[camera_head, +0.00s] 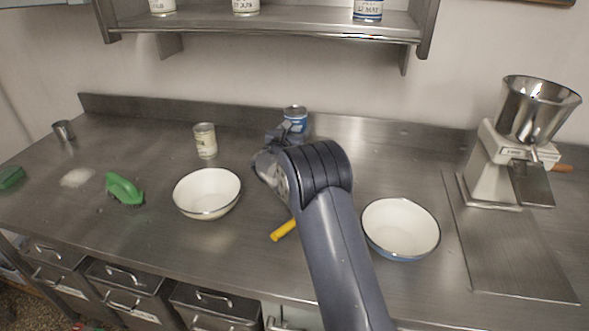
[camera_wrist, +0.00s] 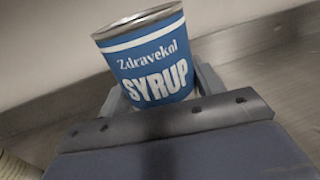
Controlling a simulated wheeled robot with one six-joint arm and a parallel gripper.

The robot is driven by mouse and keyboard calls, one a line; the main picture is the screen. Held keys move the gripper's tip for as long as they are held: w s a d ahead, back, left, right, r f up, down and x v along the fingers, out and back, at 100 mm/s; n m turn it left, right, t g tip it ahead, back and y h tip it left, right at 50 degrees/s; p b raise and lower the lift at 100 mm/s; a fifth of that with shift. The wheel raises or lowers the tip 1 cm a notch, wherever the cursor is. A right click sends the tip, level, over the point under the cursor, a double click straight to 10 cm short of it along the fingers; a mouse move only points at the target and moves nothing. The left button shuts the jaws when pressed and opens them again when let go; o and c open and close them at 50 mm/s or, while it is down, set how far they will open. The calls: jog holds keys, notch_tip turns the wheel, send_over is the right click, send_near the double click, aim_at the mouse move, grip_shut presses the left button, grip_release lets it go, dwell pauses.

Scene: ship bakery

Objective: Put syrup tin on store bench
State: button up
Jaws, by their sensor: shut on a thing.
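The syrup tin (camera_wrist: 152,62) has a blue label reading "Zdravekol SYRUP" and a silver rim. It sits between the jaws of my gripper (camera_wrist: 160,100) in the wrist view, tilted in that picture. In the head view the blue tin (camera_head: 295,117) shows near the back of the steel bench (camera_head: 130,145). My gripper (camera_head: 284,132) is shut on it there, partly hidden by my own wrist. I cannot tell whether the tin touches the bench.
A cream tin (camera_head: 205,140) stands left of my gripper. Two white bowls (camera_head: 207,192) (camera_head: 400,228), a green brush (camera_head: 124,189) and a yellow-handled thing (camera_head: 283,230) lie nearer the front. A grinder (camera_head: 510,150) stands right. A shelf (camera_head: 270,24) with several tins hangs above.

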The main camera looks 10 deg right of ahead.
jog(key=shift+w+r, duration=0.2)
jog(key=shift+w, duration=0.1)
jog(key=shift+w+f, duration=0.1)
jog(key=shift+f, duration=0.05)
jog(key=shift+f+p, duration=0.7)
jog(key=shift+f, duration=4.05)
jog(key=shift+f, duration=0.15)
jog(key=o, duration=1.4)
jog(key=shift+c, duration=0.2)
jog(key=b+v, duration=0.2)
jog(key=v, duration=1)
